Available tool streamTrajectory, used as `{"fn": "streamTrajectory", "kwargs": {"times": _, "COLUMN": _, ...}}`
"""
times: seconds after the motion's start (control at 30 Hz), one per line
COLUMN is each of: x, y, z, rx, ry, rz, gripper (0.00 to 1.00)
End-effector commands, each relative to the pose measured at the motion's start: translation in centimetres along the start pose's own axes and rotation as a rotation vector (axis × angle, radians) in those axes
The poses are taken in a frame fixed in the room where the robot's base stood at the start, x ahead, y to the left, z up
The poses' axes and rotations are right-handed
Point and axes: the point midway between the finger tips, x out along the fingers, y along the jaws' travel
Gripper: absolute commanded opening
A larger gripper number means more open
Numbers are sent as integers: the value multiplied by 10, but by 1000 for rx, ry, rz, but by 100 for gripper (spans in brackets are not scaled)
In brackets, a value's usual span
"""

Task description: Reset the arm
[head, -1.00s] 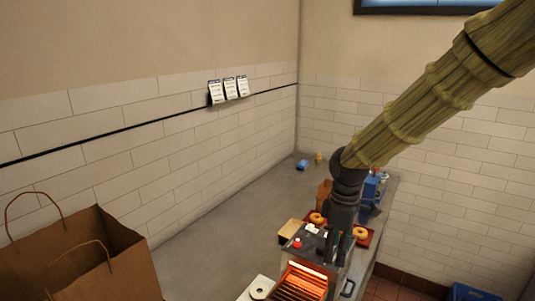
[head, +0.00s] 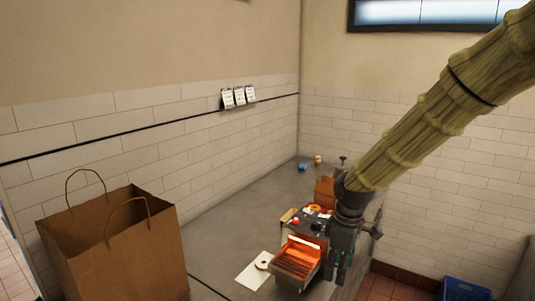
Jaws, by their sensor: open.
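My arm, in a yellowish ribbed sleeve, comes in from the upper right of the head view. My gripper (head: 343,264) hangs at its end, fingers down, at the right side of the glowing oven (head: 298,258). Its fingers are apart, with greenish parts near the tips, and I see nothing between them. The gripper and wrist hide part of the counter and whatever stands behind them. Whether the gripper touches the oven I cannot tell.
A brown paper bag (head: 125,250) stands at the left. A bagel (head: 263,265) lies on a white board (head: 250,275) left of the oven. A brown box (head: 324,190) stands behind. A blue bin (head: 466,289) is on the floor. The counter's middle (head: 240,225) is clear.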

Motion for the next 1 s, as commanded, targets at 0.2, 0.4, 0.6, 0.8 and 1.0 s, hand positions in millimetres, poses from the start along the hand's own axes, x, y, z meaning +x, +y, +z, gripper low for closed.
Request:
{"fn": "streamTrajectory", "kwargs": {"times": 0.2, "x": 60, "y": -11, "z": 1, "rx": 68, "ry": 16, "rz": -32, "gripper": 57}}
{"fn": "streamTrajectory", "kwargs": {"times": 0.4, "x": 133, "y": -38, "z": 13, "rx": 178, "ry": 41, "rz": -63, "gripper": 57}}
{"fn": "streamTrajectory", "kwargs": {"times": 0.6, "x": 231, "y": -70, "z": 31, "rx": 343, "ry": 60, "rz": -99, "gripper": 57}}
{"fn": "streamTrajectory", "kwargs": {"times": 0.8, "x": 315, "y": -110, "z": 60, "rx": 513, "ry": 65, "rz": -114, "gripper": 57}}
{"fn": "streamTrajectory", "kwargs": {"times": 1.0, "x": 385, "y": -154, "z": 99, "rx": 683, "ry": 54, "rz": -107, "gripper": 57}}
